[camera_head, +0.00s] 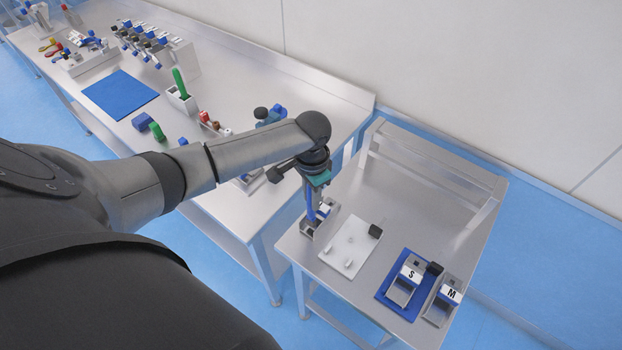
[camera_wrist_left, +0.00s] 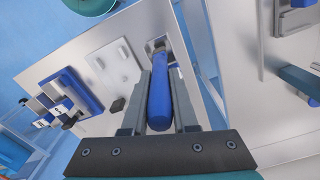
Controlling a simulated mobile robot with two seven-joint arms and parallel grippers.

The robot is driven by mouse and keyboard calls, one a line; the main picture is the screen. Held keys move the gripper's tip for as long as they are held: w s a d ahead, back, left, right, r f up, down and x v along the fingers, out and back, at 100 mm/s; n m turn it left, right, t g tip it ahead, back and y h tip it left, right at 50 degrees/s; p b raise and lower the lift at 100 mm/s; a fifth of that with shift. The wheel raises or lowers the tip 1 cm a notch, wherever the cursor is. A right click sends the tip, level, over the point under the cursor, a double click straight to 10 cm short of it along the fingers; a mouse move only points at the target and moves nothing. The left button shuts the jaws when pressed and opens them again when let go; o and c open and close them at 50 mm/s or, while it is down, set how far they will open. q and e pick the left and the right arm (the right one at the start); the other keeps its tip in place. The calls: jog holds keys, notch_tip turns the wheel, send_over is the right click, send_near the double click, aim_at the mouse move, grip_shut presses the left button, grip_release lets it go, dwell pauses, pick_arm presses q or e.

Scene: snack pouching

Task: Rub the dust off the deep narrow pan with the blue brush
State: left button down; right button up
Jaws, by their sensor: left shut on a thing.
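My left gripper (camera_head: 313,188) is shut on the blue brush (camera_wrist_left: 160,100), whose handle stands between the fingers in the left wrist view. In the head view the brush (camera_head: 310,207) points down over a small metal container (camera_head: 307,229) at the left edge of the right-hand table. The container also shows beyond the handle in the left wrist view (camera_wrist_left: 153,45). It may be the deep narrow pan; I cannot be sure. The brush's far end is hidden, so I cannot tell whether it touches the container, and no dust can be made out. My right gripper is not in view.
A white board (camera_head: 350,247) with small pale pieces and a dark block (camera_head: 375,231) lies beside the container. Metal holders marked S (camera_head: 403,291) and M (camera_head: 439,312) stand further right, S on a blue mat (camera_head: 383,289). The long table (camera_head: 225,95) carries several tools.

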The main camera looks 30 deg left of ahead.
pick_arm(q)
jog(key=shift+r, duration=5.15)
